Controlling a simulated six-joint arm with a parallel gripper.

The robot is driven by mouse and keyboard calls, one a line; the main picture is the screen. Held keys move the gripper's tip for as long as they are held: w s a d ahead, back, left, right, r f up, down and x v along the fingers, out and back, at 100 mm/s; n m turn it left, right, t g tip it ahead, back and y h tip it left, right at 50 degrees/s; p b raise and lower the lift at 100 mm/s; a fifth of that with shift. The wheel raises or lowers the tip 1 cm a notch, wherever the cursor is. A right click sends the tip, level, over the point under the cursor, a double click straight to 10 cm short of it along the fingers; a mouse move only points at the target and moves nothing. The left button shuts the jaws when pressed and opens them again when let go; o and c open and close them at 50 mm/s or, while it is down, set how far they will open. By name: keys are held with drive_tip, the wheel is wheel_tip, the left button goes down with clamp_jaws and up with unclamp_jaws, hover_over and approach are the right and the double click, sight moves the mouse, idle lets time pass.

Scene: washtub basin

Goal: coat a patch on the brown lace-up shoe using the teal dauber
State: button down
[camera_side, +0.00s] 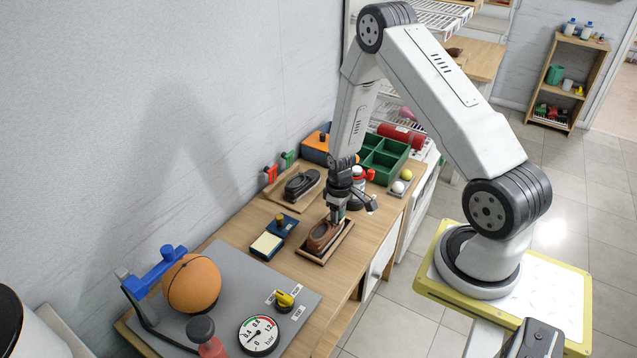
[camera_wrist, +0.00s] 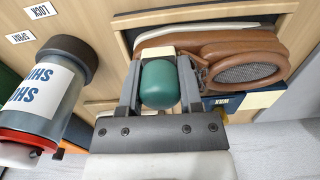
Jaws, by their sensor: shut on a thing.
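The brown lace-up shoe (camera_side: 324,237) sits in a shallow wooden tray (camera_side: 343,242) near the front edge of the bench. In the wrist view the shoe (camera_wrist: 228,52) lies just beyond my fingers, its laces to the right.
A labelled bottle (camera_wrist: 50,85) is left in the wrist view. An orange ball (camera_side: 192,283) and gauge (camera_side: 258,336) occupy the near end.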

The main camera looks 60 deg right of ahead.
drive_tip(key=shift+s, duration=0.5)
drive_tip(key=shift+r, duration=4.05)
